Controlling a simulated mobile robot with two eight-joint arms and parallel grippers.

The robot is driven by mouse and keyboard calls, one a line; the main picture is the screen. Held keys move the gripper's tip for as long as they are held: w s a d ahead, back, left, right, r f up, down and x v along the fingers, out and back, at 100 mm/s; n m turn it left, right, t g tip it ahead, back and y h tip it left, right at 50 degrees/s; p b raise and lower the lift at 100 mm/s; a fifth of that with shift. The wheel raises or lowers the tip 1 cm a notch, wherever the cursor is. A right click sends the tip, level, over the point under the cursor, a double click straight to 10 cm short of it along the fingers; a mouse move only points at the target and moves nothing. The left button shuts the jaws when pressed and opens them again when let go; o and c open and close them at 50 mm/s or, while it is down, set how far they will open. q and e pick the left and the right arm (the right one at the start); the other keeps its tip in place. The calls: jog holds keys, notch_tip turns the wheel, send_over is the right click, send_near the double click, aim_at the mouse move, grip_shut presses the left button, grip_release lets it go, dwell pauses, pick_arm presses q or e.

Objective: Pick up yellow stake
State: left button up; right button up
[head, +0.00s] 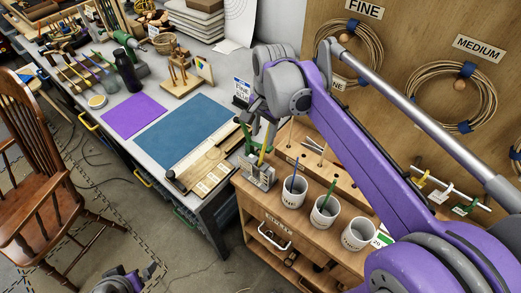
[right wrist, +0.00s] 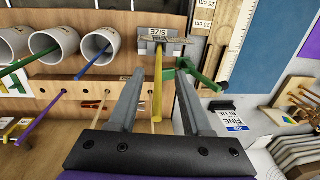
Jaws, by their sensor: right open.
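The thin yellow stake (head: 264,146) stands in a grey metal holder (head: 262,183) at the left end of the wooden cabinet top. In the right wrist view the yellow stake (right wrist: 158,95) runs between the two fingers of my right gripper (right wrist: 160,78), with a gap on each side. The holder (right wrist: 150,48) there carries a "SIZE" label. My right gripper (head: 262,122) is open and empty around the upper stake, partly hidden by its own wrist in the head view. My left gripper (head: 145,276) is low at the bottom edge, away from the stake; its jaw opening is unclear.
White cups stand right of the holder, one with a blue stick (head: 293,183), one with a green stick (head: 326,203). A wooden rack (head: 318,160) with upright rods is behind. A workbench with a blue mat (head: 185,128) lies left. Cane coils (head: 345,55) hang on the board.

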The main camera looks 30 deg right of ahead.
notch_tip(320, 180, down, 2)
jog(key=shift+w, duration=0.1)
grip_shut()
dwell(1.4)
grip_release()
